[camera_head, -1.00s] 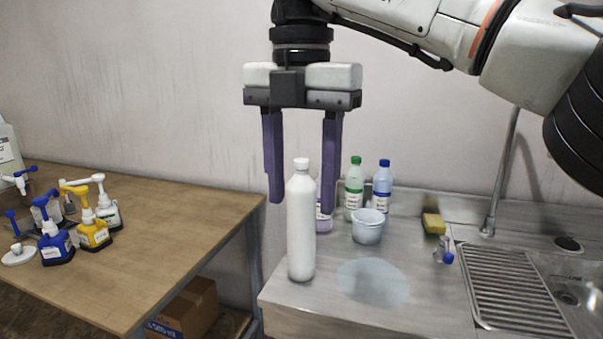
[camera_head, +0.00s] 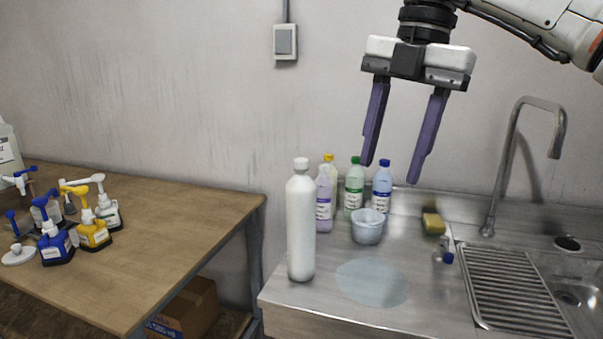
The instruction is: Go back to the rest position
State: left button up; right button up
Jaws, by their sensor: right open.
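My right gripper (camera_head: 393,173) is open and empty, with two purple fingers pointing down. It hangs in the air at the upper right, above the sink counter and in front of the wall. A white bottle (camera_head: 301,225) with a white cap stands upright on the left part of the counter, below and to the left of the gripper and apart from it. My left gripper does not show.
Several capped bottles, one with a green cap (camera_head: 354,188), stand at the counter's back beside a white bucket (camera_head: 367,226). A sponge (camera_head: 433,223), a tap (camera_head: 510,165) and a drain rack (camera_head: 515,290) are right. Pump bottles (camera_head: 93,232) stand on the wooden table (camera_head: 190,225).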

jog(key=d+m+t+y, duration=0.15)
jog(key=d+m, duration=0.25)
jog(key=d, duration=1.4)
jog(key=w+a+f+n+y, duration=0.25)
jog(key=a+f+y, duration=1.05)
jog(key=a+f, duration=1.3)
jog(key=s+d+f+m+t+h, duration=0.35)
jog(key=d+f+m, duration=0.2)
jog(key=f, duration=0.25)
jog(key=s+d+f+m+t+h, duration=0.35)
jog(key=f+m, duration=0.25)
jog(key=f, duration=0.2)
jog(key=s+d+f+m+t+h, duration=0.2)
jog(key=d+f+m+t, duration=0.25)
jog(key=f, duration=0.35)
jog(key=s+d+f+m+g+h, duration=0.25)
jog(key=s+d+f, duration=0.35)
jog(key=s, duration=0.4)
jog(key=s+d+f+m+g+h, duration=0.1)
jog(key=s+d+f+g+h, duration=0.2)
jog(key=s+d+f, duration=0.45)
jog(key=s+a+r+m, duration=0.1)
jog(key=a+m, duration=0.4)
jog(key=a, duration=0.9)
jog(key=shift+s+a+r+t+y, duration=0.3)
jog(key=shift+a+r+t, duration=0.15)
jog(key=shift+r, duration=0.15)
